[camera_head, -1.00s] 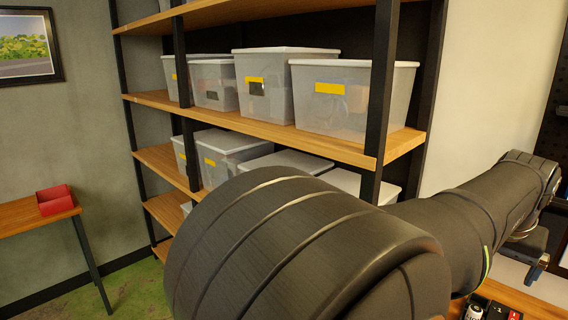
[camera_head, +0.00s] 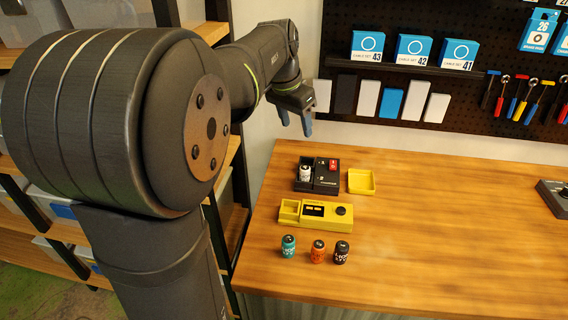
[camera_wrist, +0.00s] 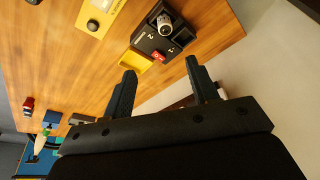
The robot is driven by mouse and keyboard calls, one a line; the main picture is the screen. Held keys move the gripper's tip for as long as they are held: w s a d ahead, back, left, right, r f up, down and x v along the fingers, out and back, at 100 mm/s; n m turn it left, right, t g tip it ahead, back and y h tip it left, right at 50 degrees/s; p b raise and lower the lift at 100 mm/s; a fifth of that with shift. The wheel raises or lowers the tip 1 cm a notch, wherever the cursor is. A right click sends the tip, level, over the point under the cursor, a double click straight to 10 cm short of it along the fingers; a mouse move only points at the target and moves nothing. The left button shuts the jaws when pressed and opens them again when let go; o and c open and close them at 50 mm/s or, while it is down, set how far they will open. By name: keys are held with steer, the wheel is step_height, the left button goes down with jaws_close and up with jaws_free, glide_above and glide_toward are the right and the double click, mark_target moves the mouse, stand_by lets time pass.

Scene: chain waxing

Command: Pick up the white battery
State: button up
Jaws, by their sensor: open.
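The white battery (camera_head: 305,173) sits in the left slot of a black charger (camera_head: 325,188) on the wooden workbench. In the wrist view the white battery (camera_wrist: 165,22) shows in the charger (camera_wrist: 146,40), near the top of the picture. My gripper (camera_head: 296,124) is open and empty, high above the back left of the bench. Its two fingers (camera_wrist: 160,68) are spread, pointing toward the bench, apart from the battery. A small red part (camera_head: 333,165) shows at the charger's right side.
A yellow device (camera_head: 316,213) lies in front of the charger, and a yellow tray (camera_head: 361,182) to its right. Teal (camera_head: 288,246), orange (camera_head: 317,251) and dark purple (camera_head: 341,252) batteries stand at the front. A pegboard with boxes (camera_head: 367,47) rises behind. The bench's right middle is clear.

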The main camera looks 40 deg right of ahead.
steer(key=w+f+m+g, duration=0.2)
steer(key=w+m, duration=0.2)
steer(key=m, duration=0.3)
glide_toward(304, 167)
steer(key=shift+h, duration=0.3)
steer(key=x, duration=0.5)
steer(key=shift+w+d, duration=0.2)
steer(key=shift+w, duration=0.05)
steer(key=shift+s+a+x, duration=0.1)
steer(key=shift+a+x, duration=0.05)
steer(key=shift+x, duration=0.7)
steer(key=shift+s+a+x, duration=0.1)
steer(key=shift+a+x, duration=0.05)
steer(key=shift+x, duration=0.75)
steer(key=shift+s+a+x, duration=0.1)
steer(key=shift+a+x, duration=0.05)
steer(key=shift+x, duration=0.7)
steer(key=shift+f, duration=0.15)
steer(key=shift+c, duration=0.4)
steer(key=c, duration=1)
